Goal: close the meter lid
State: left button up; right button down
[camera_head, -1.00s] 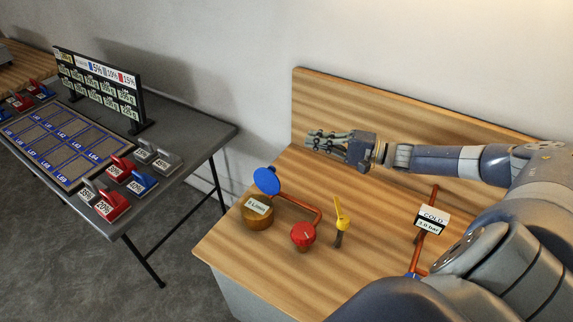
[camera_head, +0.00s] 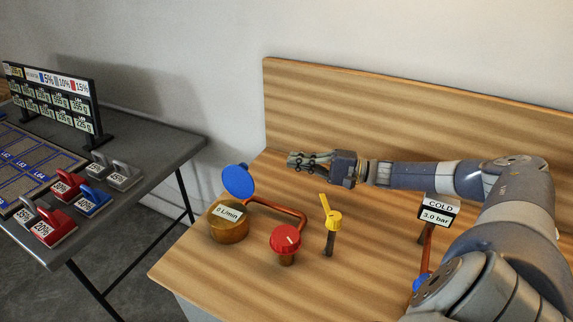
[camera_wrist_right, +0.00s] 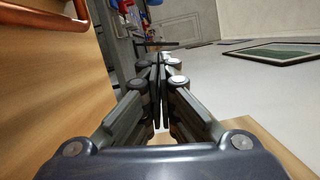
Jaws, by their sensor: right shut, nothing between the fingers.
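The meter (camera_head: 229,224) is a round brass-coloured body with a label reading 0 L/min, standing on the wooden bench. Its blue round lid (camera_head: 238,181) stands open, tilted up behind the body. My right gripper (camera_head: 292,160) is shut and empty, above the back of the bench, to the right of the lid and apart from it. In the right wrist view my right gripper (camera_wrist_right: 158,65) shows with its fingers together. My left gripper is not in view.
A red knob (camera_head: 285,240), a yellow-handled valve (camera_head: 331,220) and a copper pipe (camera_head: 280,209) stand right of the meter. A pressure gauge (camera_head: 437,212) reads COLD 3.0 bar. The wooden backboard (camera_head: 400,115) rises behind. A grey table (camera_head: 150,150) with tags stands at left.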

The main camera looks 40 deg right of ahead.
aim_at(241, 180)
jog(key=w+a+p, duration=0.2)
jog(key=w+a, duration=0.3)
jog(key=a, duration=0.3)
jog(key=shift+w+a+r, duration=0.15)
jog(key=shift+a+r, duration=0.2)
jog(key=shift+r, duration=0.1)
jog(key=shift+r+p, duration=0.1)
jog(key=shift+p, duration=0.25)
